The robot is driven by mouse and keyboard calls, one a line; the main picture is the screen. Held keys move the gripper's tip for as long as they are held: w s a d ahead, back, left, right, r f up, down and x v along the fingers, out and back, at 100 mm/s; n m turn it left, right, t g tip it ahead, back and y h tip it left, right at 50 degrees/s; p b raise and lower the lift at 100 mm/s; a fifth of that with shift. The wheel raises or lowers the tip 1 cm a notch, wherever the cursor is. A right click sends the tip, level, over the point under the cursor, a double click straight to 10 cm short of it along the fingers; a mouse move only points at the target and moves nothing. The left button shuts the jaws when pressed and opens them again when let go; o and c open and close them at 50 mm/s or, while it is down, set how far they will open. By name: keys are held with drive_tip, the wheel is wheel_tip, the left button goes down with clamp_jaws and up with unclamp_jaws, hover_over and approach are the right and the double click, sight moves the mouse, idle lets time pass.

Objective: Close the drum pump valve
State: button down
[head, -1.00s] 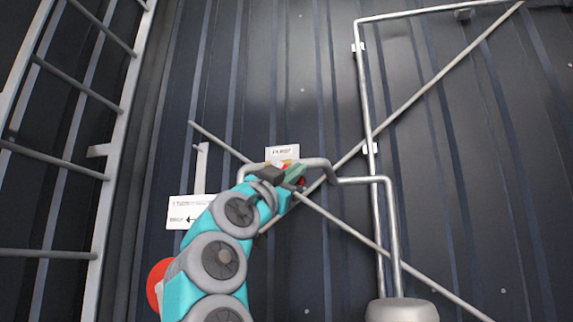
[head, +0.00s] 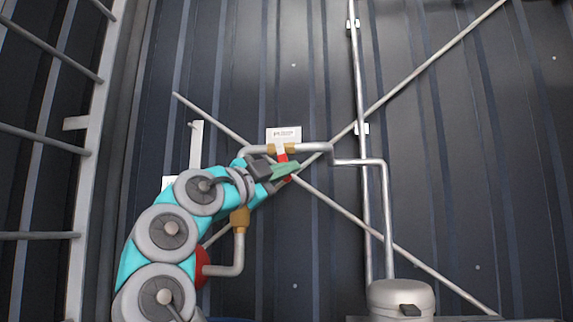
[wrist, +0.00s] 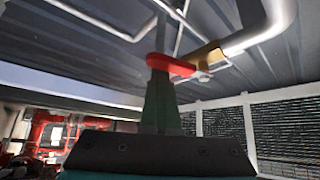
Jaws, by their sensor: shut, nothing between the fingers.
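The valve has a red handle (head: 284,157) between brass fittings (head: 291,148) on a grey pipe, below a small white sign. In the wrist view the red handle (wrist: 172,65) lies nearly level across the picture at my fingertips, with a brass fitting (wrist: 208,56) to its right. My gripper (head: 290,170) is shut and empty, right at the handle, and hides part of it. Its green fingers (wrist: 161,100) point up toward the handle in the wrist view. I cannot tell whether they touch it.
A grey drum pump top (head: 400,297) stands at lower right, with pipes (head: 386,220) rising from it. Diagonal rods (head: 430,262) cross the dark ribbed wall. A ladder (head: 90,150) stands at left. A red round part (head: 201,268) is partly behind my arm.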

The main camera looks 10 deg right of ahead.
drive_tip(key=shift+w+a+f, duration=0.2)
drive_tip(key=shift+w+a, duration=0.1)
drive_tip(key=shift+a, duration=0.35)
drive_tip(key=shift+w+a, duration=0.1)
drive_tip(key=shift+a, duration=0.1)
drive_tip(key=shift+d, duration=0.1)
idle(0.3)
drive_tip(key=s+a+b, duration=0.2)
drive_tip(key=s+a, duration=0.2)
drive_tip(key=s, duration=0.3)
drive_tip(key=shift+a, duration=0.15)
idle(0.6)
